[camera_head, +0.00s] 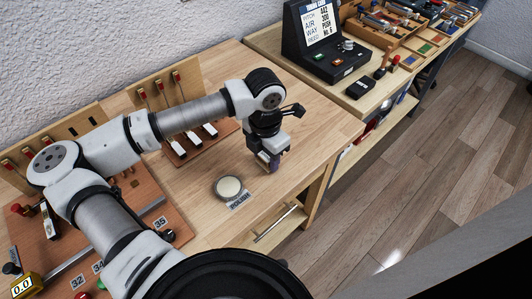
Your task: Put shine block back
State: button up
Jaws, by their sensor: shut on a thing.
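My gripper (271,160) points down above the right part of the wooden bench, near its front edge. It is shut on a small purplish block (274,168), which I take to be the shine block. The fingers hide much of the block, and I cannot tell whether its bottom touches the bench top. A round tin (229,188) with a pale top sits on the bench to the left of and nearer than the gripper.
Behind my arm stands a rack with red-tipped tools (161,88) and a board with white-ended pieces (190,143). A black display stand (316,42) and a black box (359,88) are on the farther bench. Bare bench top (325,125) lies right of the gripper.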

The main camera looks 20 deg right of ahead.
aim_at(265, 155)
jog(key=shift+f+b, duration=0.2)
jog(key=shift+b, duration=0.1)
jog(key=o, duration=1)
jog(key=shift+r, duration=0.1)
notch_tip(265, 155, up, 12)
jog(key=b, duration=0.2)
jog(key=shift+w+r+b, duration=0.1)
jog(key=shift+r+b, duration=0.05)
jog(key=shift+b, duration=0.25)
